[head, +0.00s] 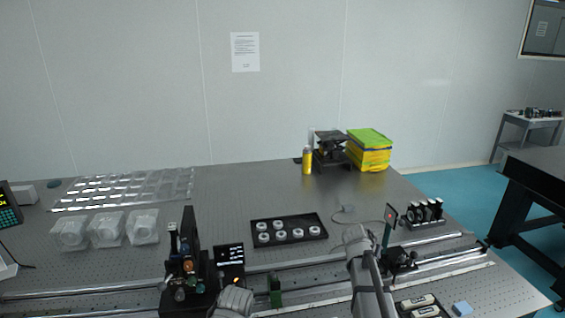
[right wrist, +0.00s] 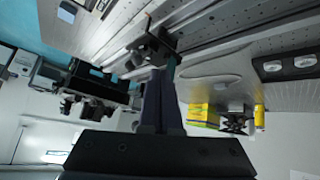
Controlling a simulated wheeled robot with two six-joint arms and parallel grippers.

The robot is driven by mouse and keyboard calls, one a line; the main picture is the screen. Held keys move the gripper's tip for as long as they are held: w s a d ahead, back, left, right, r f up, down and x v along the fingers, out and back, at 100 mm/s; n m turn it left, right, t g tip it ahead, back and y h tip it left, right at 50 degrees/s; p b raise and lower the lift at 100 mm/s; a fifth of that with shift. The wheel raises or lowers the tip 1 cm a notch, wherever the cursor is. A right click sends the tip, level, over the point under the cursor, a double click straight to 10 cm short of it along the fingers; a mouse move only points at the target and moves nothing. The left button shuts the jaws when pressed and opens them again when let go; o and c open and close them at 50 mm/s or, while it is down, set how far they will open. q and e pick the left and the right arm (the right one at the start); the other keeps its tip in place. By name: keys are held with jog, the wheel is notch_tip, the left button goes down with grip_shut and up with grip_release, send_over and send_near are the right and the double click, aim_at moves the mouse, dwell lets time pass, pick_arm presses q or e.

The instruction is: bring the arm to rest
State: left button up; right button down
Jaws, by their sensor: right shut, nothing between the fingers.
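My right arm (head: 368,285) rises from the bottom of the head view, over the rails on the optical table. Its fingers cannot be made out there. In the right wrist view my right gripper (right wrist: 160,75) is shut and empty, its dark fingers together. That view looks upside down. Beyond the fingertips are a dark rail mount (right wrist: 155,45) and an upright green-edged plate, which also shows in the head view (head: 389,226). I cannot tell how close the fingers are to them. A rounded grey arm part shows at the bottom of the head view; no left fingers are in view.
A black tray (head: 289,244) of white round parts lies mid-table. Lens mounts (head: 424,212) stand right of my right arm. A dark optics assembly (head: 185,265) stands left. Yellow-green boxes (head: 369,152) sit at the back. The table's middle back is clear.

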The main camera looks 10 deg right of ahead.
jog(key=s+a+f+n+g+y, duration=0.2)
jog(key=s+a+n, duration=0.4)
jog(key=s+a, duration=0.7)
jog(key=s+a+f+n+g+y, duration=0.3)
jog(key=s+a+n, duration=0.3)
jog(key=s+a, duration=0.6)
jog(key=a, duration=0.8)
jog(key=shift+s+a+f+n+y, duration=0.3)
jog(key=shift+s+a+y, duration=0.05)
jog(key=shift+s+y, duration=0.05)
jog(key=c, duration=1.6)
grip_release()
